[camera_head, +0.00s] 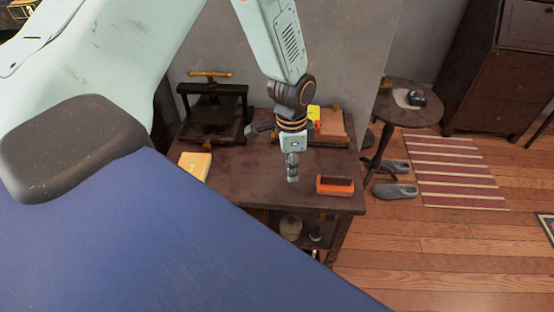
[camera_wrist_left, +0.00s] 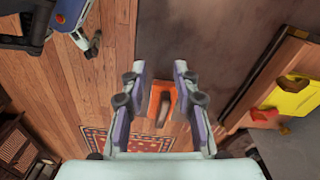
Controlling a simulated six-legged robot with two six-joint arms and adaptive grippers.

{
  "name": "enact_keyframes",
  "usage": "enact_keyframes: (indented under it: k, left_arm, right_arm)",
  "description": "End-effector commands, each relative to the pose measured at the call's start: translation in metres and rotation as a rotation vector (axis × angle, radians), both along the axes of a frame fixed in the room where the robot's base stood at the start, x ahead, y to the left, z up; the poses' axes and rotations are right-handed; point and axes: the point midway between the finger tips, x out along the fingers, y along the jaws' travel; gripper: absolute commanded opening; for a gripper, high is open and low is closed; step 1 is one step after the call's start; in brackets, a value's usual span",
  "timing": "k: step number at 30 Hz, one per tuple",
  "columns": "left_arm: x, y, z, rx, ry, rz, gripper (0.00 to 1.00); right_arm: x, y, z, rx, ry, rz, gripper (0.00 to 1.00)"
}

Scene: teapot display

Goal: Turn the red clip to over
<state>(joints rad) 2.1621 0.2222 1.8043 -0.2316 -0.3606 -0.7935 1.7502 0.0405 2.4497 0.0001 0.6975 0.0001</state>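A small red piece (camera_wrist_left: 264,116), which seems to be the red clip, lies beside a bright yellow piece (camera_wrist_left: 290,96) on a wooden frame (camera_wrist_left: 262,80) at the right of the left wrist view. In the head view the yellow piece (camera_head: 314,112) shows behind my left gripper, with a little red below it. My left gripper (camera_head: 292,172) points down over the table, in front of the wooden panel. In the left wrist view my left gripper (camera_wrist_left: 160,72) is open and empty, its fingers well apart from the red piece. The clip's exact turn cannot be told.
An orange-red open box (camera_head: 335,186) stands near the front right of the dark table (camera_head: 240,185); it also shows between the fingers (camera_wrist_left: 157,105). A black press (camera_head: 212,110) and a cream block (camera_head: 195,165) are on the left. A round side table (camera_head: 430,115) stands right.

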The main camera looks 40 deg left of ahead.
Motion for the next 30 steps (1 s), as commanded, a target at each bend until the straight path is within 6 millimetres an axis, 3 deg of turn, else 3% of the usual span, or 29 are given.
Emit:
enact_keyframes:
  k: [15,21,30]
  left_arm:
    - [-0.061,-0.026,-0.055,-0.026,0.013,0.209,0.3]
    - [-0.082,-0.032,-0.067,-0.03,0.016,0.274,0.3]
    - [-0.09,-0.034,-0.071,-0.032,0.014,0.301,0.3]
  right_arm:
    - [0.0,0.0,0.0,0.0,-0.002,0.001,0.4]
    - [0.0,0.0,0.0,0.0,-0.002,0.001,0.4]
    - [0.0,0.0,0.0,0.0,-0.002,0.001,0.4]
